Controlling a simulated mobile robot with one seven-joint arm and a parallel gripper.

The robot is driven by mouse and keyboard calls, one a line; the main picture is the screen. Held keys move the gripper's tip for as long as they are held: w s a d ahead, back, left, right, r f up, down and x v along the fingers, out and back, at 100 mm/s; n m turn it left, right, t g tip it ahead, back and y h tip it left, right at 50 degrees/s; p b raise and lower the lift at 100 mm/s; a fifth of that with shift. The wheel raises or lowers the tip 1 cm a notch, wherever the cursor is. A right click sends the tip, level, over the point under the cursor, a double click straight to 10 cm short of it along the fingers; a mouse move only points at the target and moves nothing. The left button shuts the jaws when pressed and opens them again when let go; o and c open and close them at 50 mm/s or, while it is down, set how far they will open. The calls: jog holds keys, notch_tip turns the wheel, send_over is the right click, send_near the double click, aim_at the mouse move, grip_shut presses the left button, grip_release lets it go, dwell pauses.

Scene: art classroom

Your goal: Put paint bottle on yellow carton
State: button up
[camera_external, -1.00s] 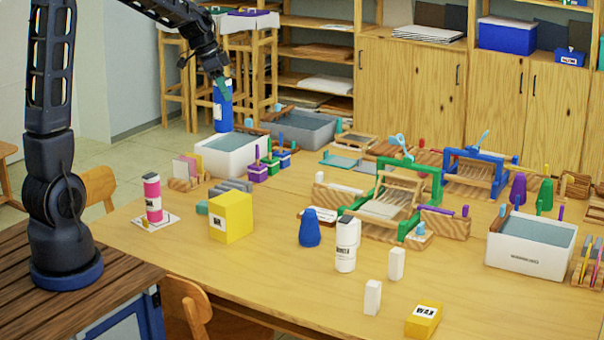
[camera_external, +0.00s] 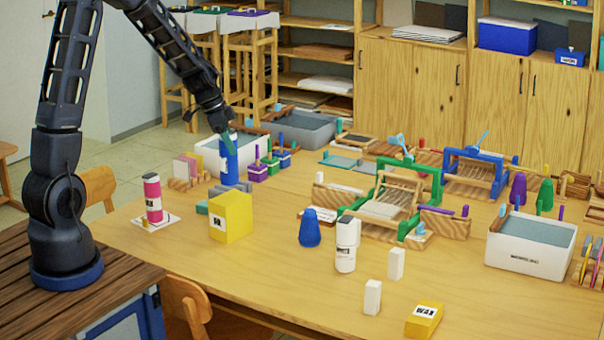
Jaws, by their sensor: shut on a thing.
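The blue paint bottle (camera_external: 229,161) is upright with a white label band partly visible. My gripper (camera_external: 228,141) is shut on its top from above.
A pink bottle (camera_external: 153,199) stands on a white sheet left of the carton. Grey blocks (camera_external: 231,188) lie behind the carton. A white bin (camera_external: 207,158) and purple pots (camera_external: 257,170) are near the bottle. A blue cone (camera_external: 309,229) and white bottle (camera_external: 345,258) stand to the right.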

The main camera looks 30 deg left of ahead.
aim_at(231, 158)
jog(key=shift+f, duration=2.35)
jog(key=o, duration=1.4)
jog(key=v, duration=1.2)
jog(key=shift+s+a+r+n+t+y, duration=0.5)
jog(key=shift+s+a+r+n, duration=1.1)
jog(key=shift+s, duration=3.45)
jog(key=shift+s+a+r+n+t+y, duration=0.25)
jog(key=shift+s+a+r+n+y, duration=0.6)
jog(key=shift+s+r+n, duration=2.85)
jog(key=shift+s+a+r+t+y, duration=0.35)
jog(key=shift+s+a+r+y, duration=0.6)
jog(key=shift+s, duration=5.45)
